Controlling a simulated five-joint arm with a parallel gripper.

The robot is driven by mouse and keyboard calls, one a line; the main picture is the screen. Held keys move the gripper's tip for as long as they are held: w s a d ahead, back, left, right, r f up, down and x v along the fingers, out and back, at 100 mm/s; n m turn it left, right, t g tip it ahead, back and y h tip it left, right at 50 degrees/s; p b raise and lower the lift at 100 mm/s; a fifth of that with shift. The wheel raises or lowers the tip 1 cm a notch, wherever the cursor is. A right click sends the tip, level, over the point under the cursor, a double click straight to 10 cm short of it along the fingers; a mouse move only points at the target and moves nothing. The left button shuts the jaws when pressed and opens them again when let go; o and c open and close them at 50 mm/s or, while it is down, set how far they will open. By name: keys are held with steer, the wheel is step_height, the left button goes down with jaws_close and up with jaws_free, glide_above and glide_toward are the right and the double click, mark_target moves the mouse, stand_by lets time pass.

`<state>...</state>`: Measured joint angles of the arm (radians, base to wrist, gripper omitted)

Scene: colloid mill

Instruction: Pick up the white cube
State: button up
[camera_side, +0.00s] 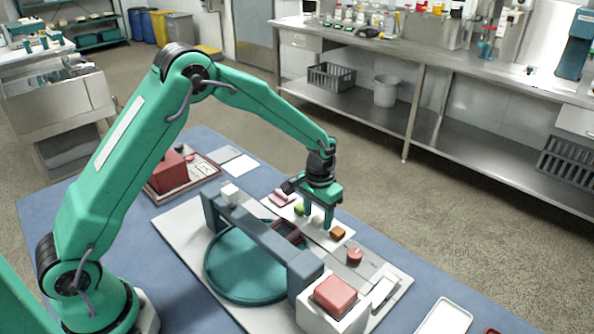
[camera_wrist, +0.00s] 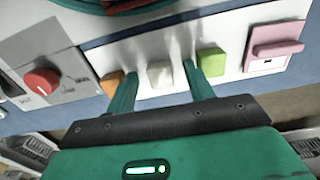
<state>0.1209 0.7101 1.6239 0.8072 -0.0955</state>
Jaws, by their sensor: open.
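The white cube (camera_wrist: 160,74) sits on a white panel (camera_wrist: 228,38), between an orange cube (camera_wrist: 111,82) and a green cube (camera_wrist: 211,62) in the wrist view. My gripper (camera_wrist: 160,72) is open, with one finger on each side of the white cube in that view. Whether the fingers touch it cannot be told. In the side view my gripper (camera_side: 318,216) points down over the panel, between the green cube (camera_side: 300,209) and the orange cube (camera_side: 338,232). The white cube is hard to make out there, partly hidden by the fingers.
A pink switch (camera_wrist: 276,46) is beside the green cube. A red knob (camera_side: 355,255) is beyond the orange one.

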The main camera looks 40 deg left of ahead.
mark_target(318, 220)
steer(key=shift+f, duration=0.15)
stand_by(0.3)
steer(key=c, duration=1)
steer(key=shift+c, duration=0.2)
steer(key=shift+r, duration=0.65)
steer(key=r, duration=0.3)
steer(key=shift+s+d+r, duration=0.15)
steer(key=shift+d, duration=0.15)
steer(key=s+d+r, duration=0.6)
steer(key=s+d, duration=0.1)
steer(key=d, duration=0.1)
steer(key=shift+d+r, duration=0.2)
steer(key=shift+d, duration=0.15)
